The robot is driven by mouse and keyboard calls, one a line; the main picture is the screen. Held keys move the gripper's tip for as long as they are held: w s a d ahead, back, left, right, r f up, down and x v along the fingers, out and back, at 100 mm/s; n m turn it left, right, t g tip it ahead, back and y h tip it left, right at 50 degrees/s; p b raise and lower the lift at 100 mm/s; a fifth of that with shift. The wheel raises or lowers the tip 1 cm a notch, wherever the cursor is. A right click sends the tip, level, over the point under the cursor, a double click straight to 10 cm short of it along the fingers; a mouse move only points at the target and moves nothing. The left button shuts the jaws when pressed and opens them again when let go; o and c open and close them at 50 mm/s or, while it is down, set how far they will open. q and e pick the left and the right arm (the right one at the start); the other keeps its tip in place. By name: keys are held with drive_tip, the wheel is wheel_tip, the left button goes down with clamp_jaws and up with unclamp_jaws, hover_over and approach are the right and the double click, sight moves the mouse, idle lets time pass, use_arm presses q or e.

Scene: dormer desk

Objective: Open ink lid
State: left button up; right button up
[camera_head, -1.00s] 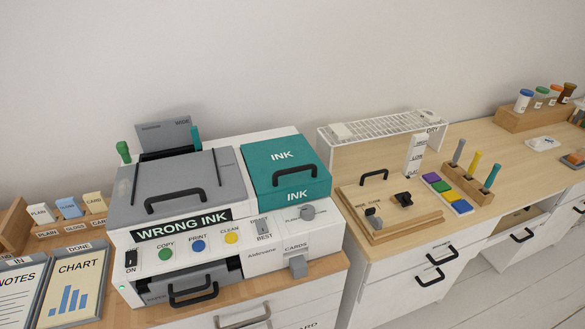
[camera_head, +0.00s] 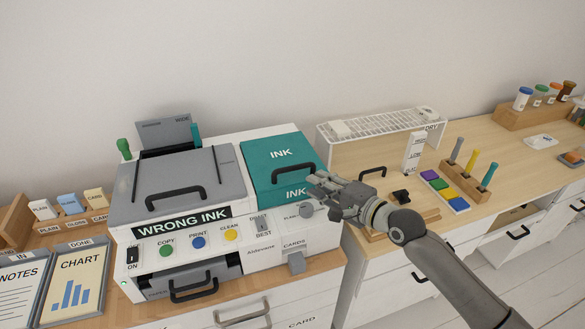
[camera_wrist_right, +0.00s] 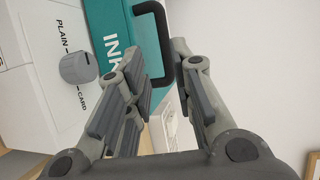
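The teal ink lid (camera_head: 262,157) is closed on the right part of the white printer. Its black arched handle (camera_head: 293,170) stands near the front of the lid. My right gripper (camera_head: 322,182) is at the lid's front right corner, close to the handle. Whether a finger touches the lid I cannot tell. My left gripper is not in view.
The grey scanner lid (camera_head: 180,180) with its own handle lies left of the ink lid. A grey round knob (camera_head: 306,210) sits on the printer front below the gripper; it also shows in the right wrist view. A wooden board, partly hidden by my arm, and a white rack (camera_head: 380,125) stand to the right.

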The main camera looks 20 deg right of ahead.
sight(294, 170)
drive_tip(key=x, duration=1.1)
drive_tip(key=shift+d+r+p, duration=0.15)
drive_tip(key=shift+r+p, duration=0.1)
drive_tip(key=shift+p, duration=0.15)
clamp_jaws()
